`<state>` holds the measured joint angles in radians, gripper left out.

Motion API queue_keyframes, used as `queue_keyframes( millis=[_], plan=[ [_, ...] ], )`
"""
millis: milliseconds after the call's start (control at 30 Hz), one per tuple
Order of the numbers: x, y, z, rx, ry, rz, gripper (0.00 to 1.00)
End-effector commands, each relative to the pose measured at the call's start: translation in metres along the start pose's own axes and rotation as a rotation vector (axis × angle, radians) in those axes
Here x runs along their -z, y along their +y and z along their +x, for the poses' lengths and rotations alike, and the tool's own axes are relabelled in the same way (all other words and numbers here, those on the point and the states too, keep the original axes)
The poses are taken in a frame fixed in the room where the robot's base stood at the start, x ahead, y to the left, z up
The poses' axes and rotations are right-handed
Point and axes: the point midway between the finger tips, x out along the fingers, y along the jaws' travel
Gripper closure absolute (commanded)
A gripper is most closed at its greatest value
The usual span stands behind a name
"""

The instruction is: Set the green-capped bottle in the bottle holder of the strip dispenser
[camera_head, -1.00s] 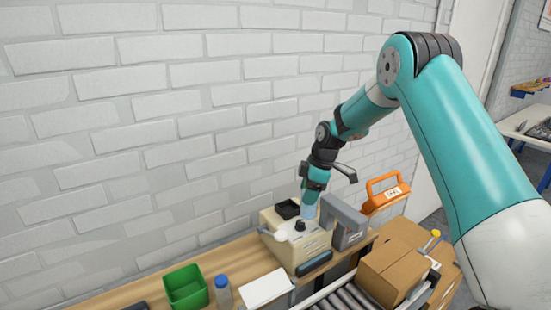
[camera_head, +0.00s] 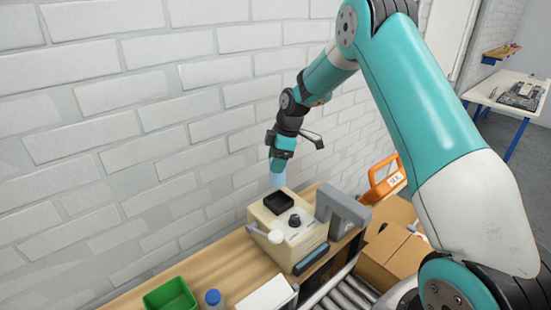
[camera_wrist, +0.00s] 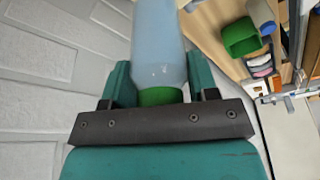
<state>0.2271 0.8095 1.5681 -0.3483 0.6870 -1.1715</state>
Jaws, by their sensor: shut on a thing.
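My gripper (camera_head: 281,148) points down and is shut on the green-capped bottle (camera_head: 277,180), a pale blue, translucent bottle. In the wrist view the bottle (camera_wrist: 158,45) shows between the fingers, with its green cap (camera_wrist: 160,97) nearest the palm. I cannot tell which part is the bottle holder.
A grey device (camera_head: 342,208) stands against the dispenser's right side. An orange-handled item (camera_head: 385,178) and a cardboard box (camera_head: 388,258) are further right. A roller conveyor (camera_head: 335,290) lies in front. A green bin (camera_head: 170,296) and blue-capped bottle (camera_head: 213,299) stand to the left. The brick wall is close behind.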

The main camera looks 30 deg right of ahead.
Motion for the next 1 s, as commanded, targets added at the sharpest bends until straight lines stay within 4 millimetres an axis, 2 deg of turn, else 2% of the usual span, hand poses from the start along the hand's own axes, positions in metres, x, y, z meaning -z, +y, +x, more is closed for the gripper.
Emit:
queue_keyframes(
  millis=[1000],
  plan=[
    [-0.021, 0.001, 0.068, -0.001, 0.000, 0.002, 0.76]
  ],
)
